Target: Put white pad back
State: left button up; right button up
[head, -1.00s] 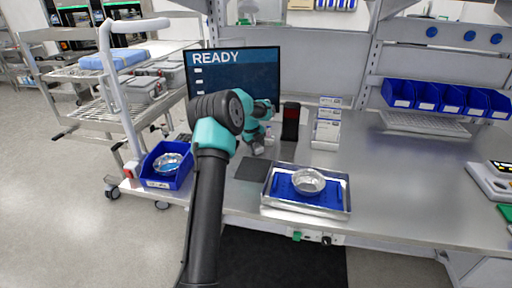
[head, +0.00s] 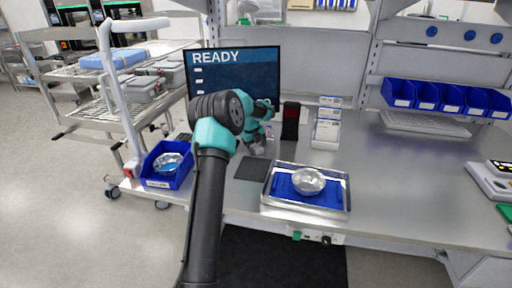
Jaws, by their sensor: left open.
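My left gripper (head: 258,150) is small and partly hidden behind my own arm. It is low over the bench, behind the dark grey mat (head: 251,168), with its jaws open. I cannot make out a white pad for certain. Small pale shapes by the gripper are too small to name. A metal tray (head: 343,208) with a blue liner stands to the right of the mat and holds a round silver bowl (head: 309,182). My right gripper is not in view.
A blue bin (head: 165,178) with a silvery item stands at the bench's left end. White stacked boxes (head: 326,127) and a black device (head: 290,122) stand behind the tray. A screen (head: 233,80) reads READY. The bench right of the tray is mostly clear.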

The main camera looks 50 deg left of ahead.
pick_arm(q)
jog(key=v, duration=1.2)
dwell(0.4)
